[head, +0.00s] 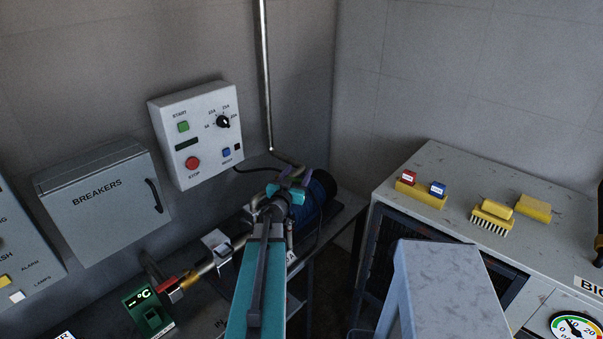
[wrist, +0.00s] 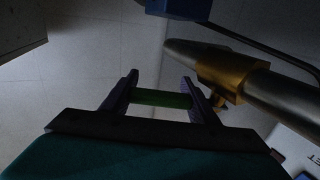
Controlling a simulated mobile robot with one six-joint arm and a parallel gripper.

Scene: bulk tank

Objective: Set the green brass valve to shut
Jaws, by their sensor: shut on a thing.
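The green lever (wrist: 162,98) of the brass valve shows in the wrist view as a short bar across the gap between my two fingers. My gripper (wrist: 160,93) is shut on it, one finger at each end. The valve's brass body (wrist: 222,68) is just right of the fingers, on a metal pipe (wrist: 275,95). In the head view my gripper (head: 288,190) is at the pipework in front of the blue motor (head: 319,196). My arm and gripper hide most of the valve there, so the lever's angle to the pipe is hard to tell.
Left of my arm are a red-and-brass pipe fitting (head: 178,288) and a green temperature display (head: 148,308). The control box (head: 197,135) and breaker box (head: 104,205) hang on the wall. A grey cabinet (head: 440,165) with brushes stands right. Pipes crowd my gripper.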

